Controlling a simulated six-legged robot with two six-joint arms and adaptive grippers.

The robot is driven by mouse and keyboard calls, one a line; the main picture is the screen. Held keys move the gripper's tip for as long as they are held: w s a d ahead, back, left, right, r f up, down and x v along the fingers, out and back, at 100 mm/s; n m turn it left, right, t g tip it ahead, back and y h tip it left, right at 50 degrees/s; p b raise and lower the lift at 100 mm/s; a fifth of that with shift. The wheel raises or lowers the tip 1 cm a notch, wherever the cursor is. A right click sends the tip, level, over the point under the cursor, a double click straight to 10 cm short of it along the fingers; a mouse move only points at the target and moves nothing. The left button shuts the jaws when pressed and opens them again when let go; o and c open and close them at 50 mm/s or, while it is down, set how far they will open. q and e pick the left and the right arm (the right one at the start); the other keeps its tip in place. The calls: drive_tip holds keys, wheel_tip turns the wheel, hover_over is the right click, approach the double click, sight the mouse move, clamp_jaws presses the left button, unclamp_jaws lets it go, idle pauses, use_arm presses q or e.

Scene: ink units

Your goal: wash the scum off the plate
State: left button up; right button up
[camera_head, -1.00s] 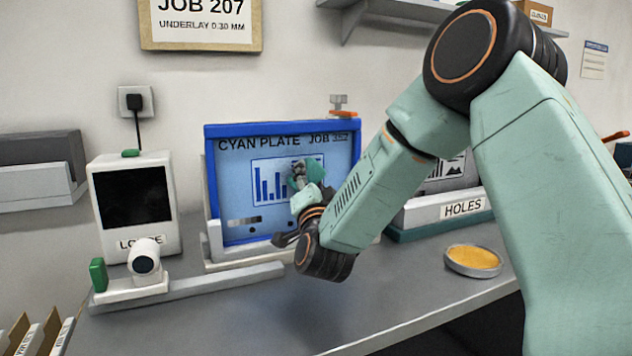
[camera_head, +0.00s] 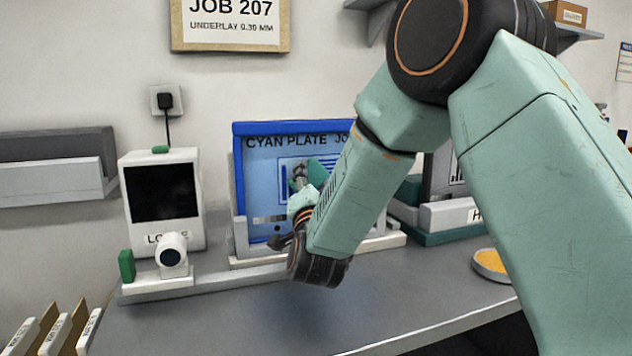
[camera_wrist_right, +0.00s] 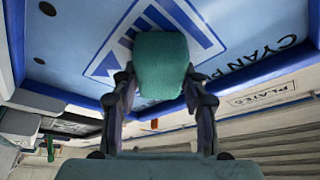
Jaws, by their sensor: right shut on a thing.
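The cyan plate (camera_head: 262,180) stands upright in a blue frame at the back of the bench, lettered "CYAN PLATE" and printed with a bar chart. It also fills the upper right wrist view (camera_wrist_right: 75,35). My right gripper (camera_head: 302,178) is in front of the plate, over the chart. It is shut on a green pad (camera_wrist_right: 162,65), which lies over the chart and seems to touch the plate. My right arm hides the plate's right part. I cannot make out scum; small dark spots show in the wrist view. My left gripper is not in view.
A white device with a dark screen (camera_head: 160,192) stands left of the plate, behind a low ledge with a white scope (camera_head: 172,250). A round tin of yellow stuff (camera_head: 490,265) is at right. Folders (camera_head: 55,335) stand front left. The front bench top is clear.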

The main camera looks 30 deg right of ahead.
drive_tip(key=s+a, duration=0.1)
drive_tip(key=s, duration=0.5)
drive_tip(key=shift+a, duration=0.2)
drive_tip(key=shift+w, duration=0.1)
idle(0.3)
drive_tip(key=shift+s+a+b, duration=0.15)
drive_tip(key=shift+s+a, duration=0.05)
drive_tip(key=shift+s, duration=0.55)
drive_tip(key=shift+s+a+b, duration=0.15)
drive_tip(key=shift+s, duration=0.55)
